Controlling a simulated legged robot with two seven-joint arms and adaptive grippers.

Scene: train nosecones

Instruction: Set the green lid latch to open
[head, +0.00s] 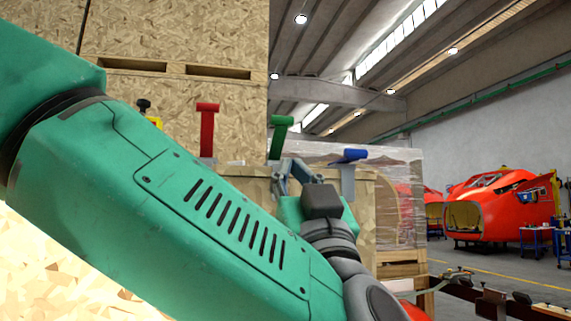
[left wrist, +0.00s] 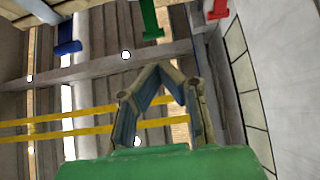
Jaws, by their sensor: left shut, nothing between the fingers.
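The green lid latch (head: 280,133) stands up at the front edge of a wooden crate, with a bar-shaped grip on top of its stem. My left gripper (head: 288,163) is just below it in the head view, and its fingers overlap the lower part of the latch. In the left wrist view the green latch (left wrist: 150,22) hangs at the top edge, beyond the fingertips of the left gripper (left wrist: 157,67). The fingers meet at their tips with nothing between them, and a gap shows between them and the latch. My right gripper is not in view.
A red latch (head: 208,130) stands to the left and a blue latch (head: 350,156) sits lower on the right; both also show in the left wrist view, red (left wrist: 217,9) and blue (left wrist: 68,38). A plastic-wrapped crate (head: 400,190) is behind. Red nosecones (head: 495,200) stand far right.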

